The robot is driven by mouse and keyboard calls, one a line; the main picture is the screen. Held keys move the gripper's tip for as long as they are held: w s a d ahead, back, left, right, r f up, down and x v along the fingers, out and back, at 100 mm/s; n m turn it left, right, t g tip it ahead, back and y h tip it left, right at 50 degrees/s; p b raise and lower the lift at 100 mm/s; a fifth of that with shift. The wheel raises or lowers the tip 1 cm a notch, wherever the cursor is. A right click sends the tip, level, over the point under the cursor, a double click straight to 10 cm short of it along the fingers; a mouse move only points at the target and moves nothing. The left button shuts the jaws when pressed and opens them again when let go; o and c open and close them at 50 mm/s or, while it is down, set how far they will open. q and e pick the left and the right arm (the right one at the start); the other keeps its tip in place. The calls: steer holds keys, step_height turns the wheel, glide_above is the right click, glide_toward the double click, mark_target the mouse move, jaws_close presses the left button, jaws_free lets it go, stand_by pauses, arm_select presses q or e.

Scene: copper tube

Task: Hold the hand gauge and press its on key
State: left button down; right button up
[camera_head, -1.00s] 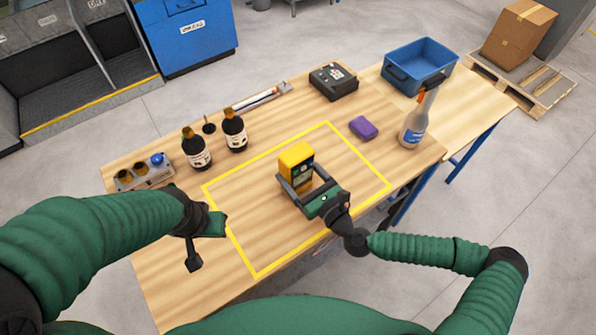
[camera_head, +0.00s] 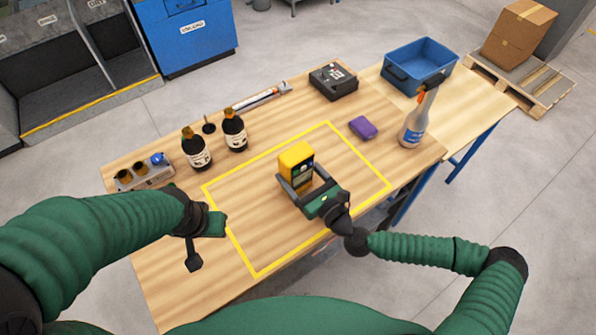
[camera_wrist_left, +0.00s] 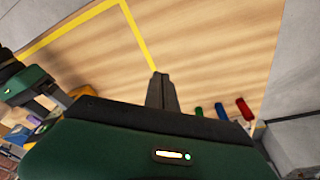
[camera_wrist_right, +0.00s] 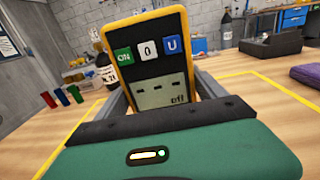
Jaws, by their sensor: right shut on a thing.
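The yellow hand gauge (camera_head: 296,164) stands upright inside the yellow outline on the table. My right gripper (camera_head: 306,187) is shut on it, with one finger on each side. In the right wrist view the gauge's face (camera_wrist_right: 150,62) shows a green ON key (camera_wrist_right: 124,57), a white 0 key (camera_wrist_right: 146,48) and a blue U key (camera_wrist_right: 171,44). Its display (camera_wrist_right: 163,90) shows dashes and "off". My left gripper (camera_head: 193,262) is left of the gauge, apart from it. The left wrist view shows its fingers (camera_wrist_left: 162,90) together and empty.
Two dark bottles (camera_head: 234,130), a purple block (camera_head: 363,127), a black box (camera_head: 334,81) and a spray bottle (camera_head: 414,122) stand around the yellow outline (camera_head: 226,228). A blue bin (camera_head: 418,65) is at the back right. The wood between my left gripper and the gauge is clear.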

mark_target(296, 173)
arm_select(q)
steer(key=shift+d, duration=0.1)
arm_select(e)
steer(key=shift+s+f, duration=0.1)
steer(key=shift+f, duration=0.05)
arm_select(q)
steer(key=w+d+r+t+h, duration=0.1)
steer(key=w+d+t, duration=0.3)
steer(key=d, duration=0.6)
steer(key=w+d+r+t+h, duration=0.1)
steer(key=w+d+t+h, duration=0.1)
steer(key=w+d, duration=0.65)
steer(key=s+d+n+t+y, duration=0.15)
steer(key=s+d+y, duration=0.25)
steer(key=s+d, duration=0.5)
steer(key=w+a, duration=0.5)
steer(key=w, duration=0.2)
steer(key=shift+w+a+r+t, duration=0.2)
steer(key=shift+a+r+t, duration=0.15)
steer(key=shift+a, duration=0.05)
